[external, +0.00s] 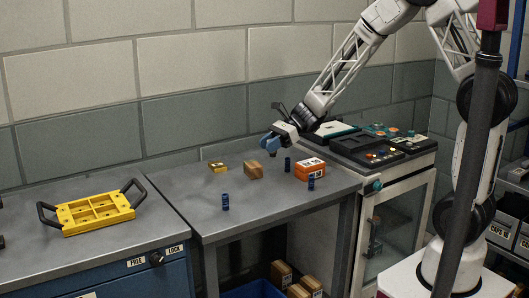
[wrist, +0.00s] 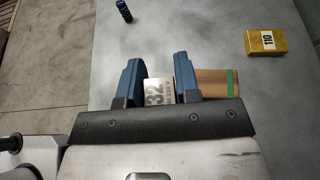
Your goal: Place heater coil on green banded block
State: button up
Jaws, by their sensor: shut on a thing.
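My gripper (external: 271,146) is above the middle table, near the green banded block. In the wrist view its two blue fingers (wrist: 158,62) are shut on a pale silvery piece marked 32, seemingly the heater coil (wrist: 156,91). This piece is hard to make out in the external view. The green banded block (external: 253,171) is a brown block on the table, just below and left of the gripper in the external view. In the wrist view the brown block with its green band (wrist: 212,80) shows just right of the right finger, partly hidden by it.
A small yellow block (external: 218,167) marked 110 (wrist: 267,41), an orange box (external: 310,169) and dark blue cylinders (external: 225,202) stand on the same table (external: 192,227). A yellow handled tray (external: 97,213) is on the left bench. The table's front is mostly free.

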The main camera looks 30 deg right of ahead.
jog(key=shift+w+a+f, duration=0.1)
jog(key=shift+w+a, duration=0.45)
jog(key=shift+w, duration=0.65)
jog(key=shift+w+a+f, duration=0.15)
jog(key=shift+w+a, duration=0.35)
jog(key=shift+w, duration=0.75)
jog(key=shift+w+a+f, duration=0.1)
jog(key=shift+w+a, duration=0.45)
jog(key=shift+w, duration=0.65)
jog(key=shift+f, duration=1.8)
jog(key=shift+f, duration=0.15)
jog(key=o, duration=1)
jog(key=shift+r, duration=0.2)
jog(key=shift+v, duration=6)
